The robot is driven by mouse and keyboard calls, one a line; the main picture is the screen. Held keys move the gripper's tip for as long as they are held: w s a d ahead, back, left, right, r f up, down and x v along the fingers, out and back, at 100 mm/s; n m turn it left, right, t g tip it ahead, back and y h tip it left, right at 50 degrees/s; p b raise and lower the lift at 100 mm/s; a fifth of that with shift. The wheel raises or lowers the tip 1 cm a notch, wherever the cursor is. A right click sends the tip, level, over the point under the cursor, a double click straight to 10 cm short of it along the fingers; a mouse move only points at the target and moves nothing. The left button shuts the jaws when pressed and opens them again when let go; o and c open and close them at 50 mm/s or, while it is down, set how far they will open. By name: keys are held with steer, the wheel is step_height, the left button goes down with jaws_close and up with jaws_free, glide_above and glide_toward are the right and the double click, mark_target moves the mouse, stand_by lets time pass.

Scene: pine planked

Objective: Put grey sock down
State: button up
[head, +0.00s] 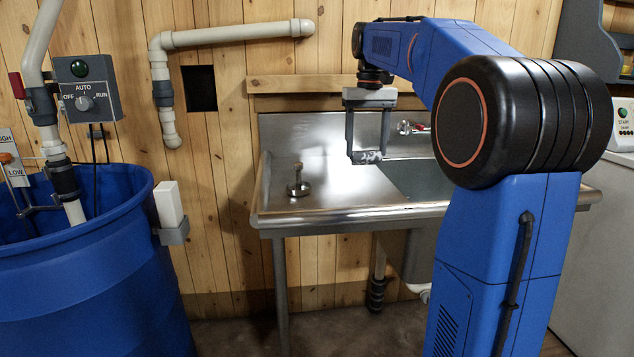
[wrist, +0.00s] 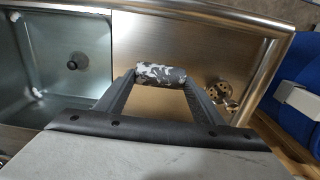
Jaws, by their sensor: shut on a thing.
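The grey sock (wrist: 161,75) is a small rolled bundle with a mottled grey and white pattern. In the wrist view it sits between the two fingertips of my gripper (wrist: 160,80), which is shut on it. In the head view the sock (head: 368,156) shows low between the fingers of my gripper (head: 366,154). It is held over the steel sink unit (head: 330,205), near where the flat drainboard meets the basin. I cannot tell how far above the steel it is.
A metal fitting with knobs (head: 298,185) stands on the drainboard's left. The sink basin (head: 415,180) opens to the right; its drain (wrist: 77,62) shows in the wrist view. A blue barrel (head: 90,270) stands left. Much of the drainboard is bare.

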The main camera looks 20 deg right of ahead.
steer(key=shift+a+f, duration=0.2)
steer(key=shift+f, duration=4.7)
steer(key=shift+f, duration=0.15)
steer(key=o, duration=1)
step_height(320, 180, up, 12)
steer(key=shift+r, duration=0.2)
